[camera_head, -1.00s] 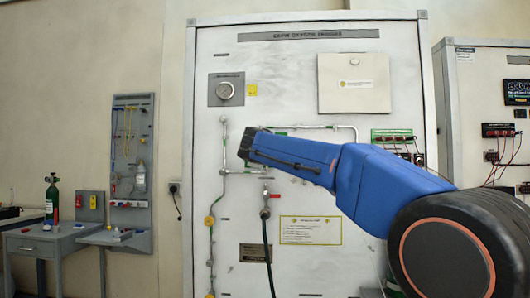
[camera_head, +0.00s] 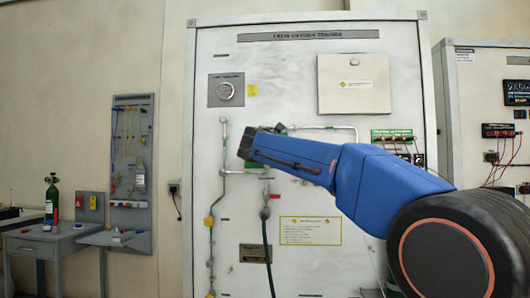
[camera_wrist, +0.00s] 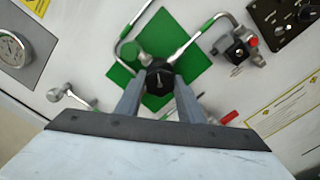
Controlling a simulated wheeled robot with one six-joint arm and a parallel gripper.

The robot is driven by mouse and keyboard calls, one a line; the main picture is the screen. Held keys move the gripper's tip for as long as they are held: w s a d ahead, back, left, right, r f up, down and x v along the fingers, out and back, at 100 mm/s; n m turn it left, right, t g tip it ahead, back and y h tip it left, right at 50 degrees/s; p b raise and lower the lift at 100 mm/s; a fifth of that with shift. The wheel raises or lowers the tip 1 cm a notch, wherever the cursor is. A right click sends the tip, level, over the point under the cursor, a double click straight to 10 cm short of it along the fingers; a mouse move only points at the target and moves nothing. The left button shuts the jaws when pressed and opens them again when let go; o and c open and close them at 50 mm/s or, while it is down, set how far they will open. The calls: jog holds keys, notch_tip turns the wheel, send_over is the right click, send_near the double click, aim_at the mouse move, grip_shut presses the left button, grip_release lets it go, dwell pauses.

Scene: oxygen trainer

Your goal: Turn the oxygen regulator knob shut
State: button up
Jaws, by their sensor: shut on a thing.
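The black regulator knob (camera_wrist: 160,75), with a pale pointer line on its face, sits in front of a green plate (camera_wrist: 192,72) in the wrist view. The two grey fingers of my gripper (camera_wrist: 159,88) are shut on it, one on each side. In the head view my gripper (camera_head: 257,147) reaches the white trainer panel (camera_head: 300,75) and hides the knob. Parts of the green plate (camera_head: 250,164) show around it.
Pipes, a grey valve handle (camera_wrist: 62,92) and a red lever (camera_wrist: 228,117) are nearby. A gauge (camera_head: 225,91) is at upper left. A hose (camera_head: 267,245) hangs below.

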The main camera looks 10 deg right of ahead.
jog(key=shift+a+f+n, duration=0.1)
jog(key=shift+n, duration=3.8)
jog(key=o, duration=1.1)
jog(key=shift+c, duration=0.2)
jog(key=v, duration=1.7)
jog(key=shift+s, duration=0.15)
